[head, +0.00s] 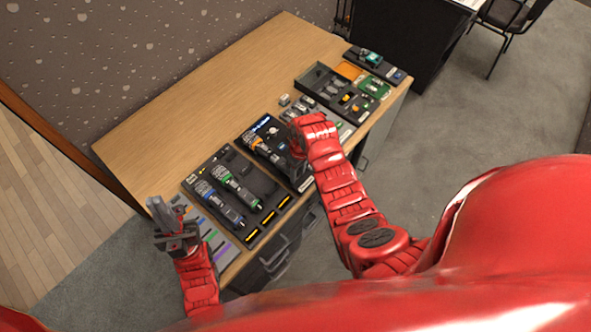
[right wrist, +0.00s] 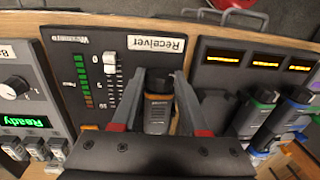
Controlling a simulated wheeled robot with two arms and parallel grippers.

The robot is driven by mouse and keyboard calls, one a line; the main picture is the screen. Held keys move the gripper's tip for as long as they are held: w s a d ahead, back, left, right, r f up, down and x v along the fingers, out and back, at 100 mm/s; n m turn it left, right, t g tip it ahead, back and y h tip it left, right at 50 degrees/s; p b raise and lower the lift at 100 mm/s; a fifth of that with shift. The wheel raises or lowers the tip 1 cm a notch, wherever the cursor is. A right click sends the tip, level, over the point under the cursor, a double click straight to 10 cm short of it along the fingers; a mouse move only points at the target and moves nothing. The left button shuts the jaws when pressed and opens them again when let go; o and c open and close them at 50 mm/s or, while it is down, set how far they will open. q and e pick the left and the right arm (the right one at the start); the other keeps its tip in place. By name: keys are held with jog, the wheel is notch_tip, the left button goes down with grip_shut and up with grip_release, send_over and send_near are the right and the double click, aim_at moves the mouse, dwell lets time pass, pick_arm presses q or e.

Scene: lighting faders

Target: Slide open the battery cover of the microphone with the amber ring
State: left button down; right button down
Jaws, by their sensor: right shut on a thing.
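The microphone with the amber ring lies on the dark receiver panel near the middle of the table in the head view (head: 254,143). In the right wrist view its dark body with a small orange band (right wrist: 157,99) sits between my two fingers. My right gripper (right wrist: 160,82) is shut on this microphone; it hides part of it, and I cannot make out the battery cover. My left gripper (head: 166,207) hangs over the table's front left corner, apart from the microphones; its finger gap is unclear.
A dark tray left of the receiver holds microphones with a blue ring (head: 205,190) and a green ring (head: 222,173). The receiver has a fader (right wrist: 110,62). Small parts and a compartment tray (head: 318,79) stand further right. The table's back left (head: 150,150) is clear.

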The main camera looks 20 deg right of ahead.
jog(key=shift+s+d+p, duration=0.3)
jog(key=shift+s+d, duration=0.25)
jog(key=shift+s, duration=0.25)
jog(key=shift+c, duration=1.7)
grip_release()
